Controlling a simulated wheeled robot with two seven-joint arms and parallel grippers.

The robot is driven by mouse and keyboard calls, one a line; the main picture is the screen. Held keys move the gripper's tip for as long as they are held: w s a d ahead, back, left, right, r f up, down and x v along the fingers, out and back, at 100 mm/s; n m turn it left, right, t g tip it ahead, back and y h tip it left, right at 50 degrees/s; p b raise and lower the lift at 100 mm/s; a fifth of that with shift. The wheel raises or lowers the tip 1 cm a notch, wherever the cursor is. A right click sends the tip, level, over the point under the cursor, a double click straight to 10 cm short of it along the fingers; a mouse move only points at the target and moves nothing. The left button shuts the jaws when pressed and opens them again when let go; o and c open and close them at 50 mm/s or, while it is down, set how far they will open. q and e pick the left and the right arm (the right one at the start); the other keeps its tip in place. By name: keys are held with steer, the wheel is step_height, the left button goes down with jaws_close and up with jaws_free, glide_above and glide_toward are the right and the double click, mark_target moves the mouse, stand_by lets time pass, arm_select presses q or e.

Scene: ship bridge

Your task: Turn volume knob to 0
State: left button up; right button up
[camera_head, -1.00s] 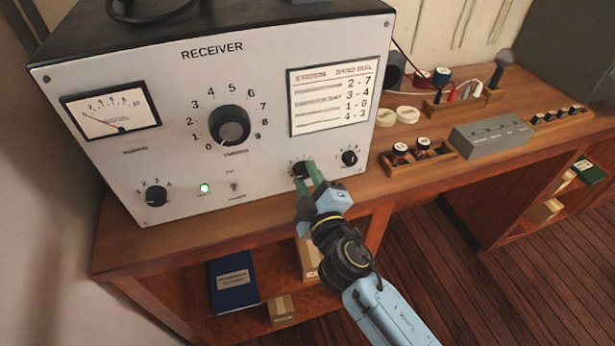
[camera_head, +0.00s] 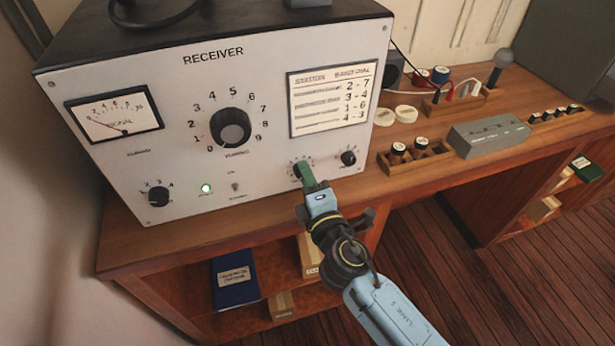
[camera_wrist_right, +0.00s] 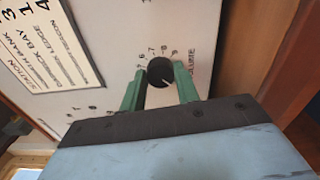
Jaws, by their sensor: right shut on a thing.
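The receiver (camera_head: 250,170) is a white-fronted box on the wooden desk. The volume knob (camera_wrist_right: 160,72) is small, round and black, with a number scale around it. In the wrist view it sits between the two green fingers of my right gripper (camera_wrist_right: 160,88), which is shut on it. Its white mark points to the lower right there; the setting is too small to read surely. In the head view my right gripper (camera_head: 308,180) is at the lower right of the panel and mostly hides this knob. My left gripper is not in view.
The large tuning knob (camera_head: 230,127) is above and left of the gripper. Another small knob (camera_head: 348,158) is close on the right. A lit green lamp (camera_head: 206,188) and a switch (camera_head: 235,187) are on the left. Bottles in a wooden rack (camera_head: 415,152) stand right of the receiver.

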stand_by(0.5)
steer(key=o, duration=1)
steer(key=shift+s, duration=0.1)
steer(key=b+v, duration=0.2)
steer(key=v, duration=1.1)
steer(key=shift+r, duration=0.1)
